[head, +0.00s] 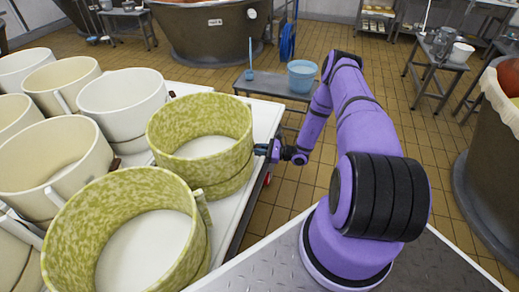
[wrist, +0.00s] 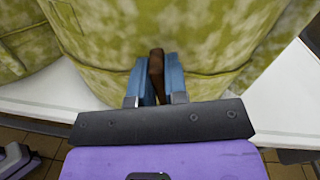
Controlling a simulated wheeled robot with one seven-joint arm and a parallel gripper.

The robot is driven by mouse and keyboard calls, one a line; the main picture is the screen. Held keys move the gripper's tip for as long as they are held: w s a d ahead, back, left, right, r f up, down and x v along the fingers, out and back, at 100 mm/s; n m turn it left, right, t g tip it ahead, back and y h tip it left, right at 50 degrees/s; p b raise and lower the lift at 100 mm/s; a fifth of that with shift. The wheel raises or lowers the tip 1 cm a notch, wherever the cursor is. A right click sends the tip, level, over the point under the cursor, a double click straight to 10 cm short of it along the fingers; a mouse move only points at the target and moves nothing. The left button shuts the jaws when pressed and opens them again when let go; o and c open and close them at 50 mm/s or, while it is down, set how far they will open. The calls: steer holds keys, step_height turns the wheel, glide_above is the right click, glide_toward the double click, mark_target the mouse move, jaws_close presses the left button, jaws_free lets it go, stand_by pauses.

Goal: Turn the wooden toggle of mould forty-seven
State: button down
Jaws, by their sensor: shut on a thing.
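A mould with a mottled green-yellow band (head: 215,118) stands on the white table at the table's right edge in the head view. Its wall also fills the upper part of the wrist view (wrist: 225,45). My gripper (head: 270,150) reaches it from the right. In the wrist view the blue fingers of my gripper (wrist: 157,80) are shut on a brown wooden toggle (wrist: 156,65) at the mould's side. The toggle's lower end is partly hidden between the fingers. No number is readable on the mould.
A second mottled green mould (head: 75,230) stands in front, close by. Several cream moulds (head: 120,95) crowd the left of the white table (head: 268,115). Behind my arm, a low bench holds a light-blue bucket (head: 302,78).

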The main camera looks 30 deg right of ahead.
steer(key=n, duration=0.3)
steer(key=shift+s+a+f+n, duration=0.15)
steer(key=shift+s+n, duration=0.05)
steer(key=shift+n, duration=0.1)
steer(key=n, duration=0.3)
steer(key=shift+s+a+f+n, duration=0.15)
steer(key=shift+a+n, duration=0.05)
steer(key=shift+n, duration=0.1)
steer(key=n, duration=0.4)
steer(key=shift+s+a+f, duration=0.1)
steer(key=shift+s+f, duration=0.05)
steer(key=shift+f, duration=0.2)
steer(key=shift+f+n, duration=0.15)
steer(key=shift+n, duration=0.85)
steer(key=shift+f+n, duration=0.15)
steer(key=shift+n, duration=0.85)
steer(key=c, duration=1.1)
jaws_free()
steer(key=shift+c, duration=0.2)
steer(key=v, duration=1)
steer(key=shift+s+d, duration=0.2)
steer(key=shift+s, duration=0.1)
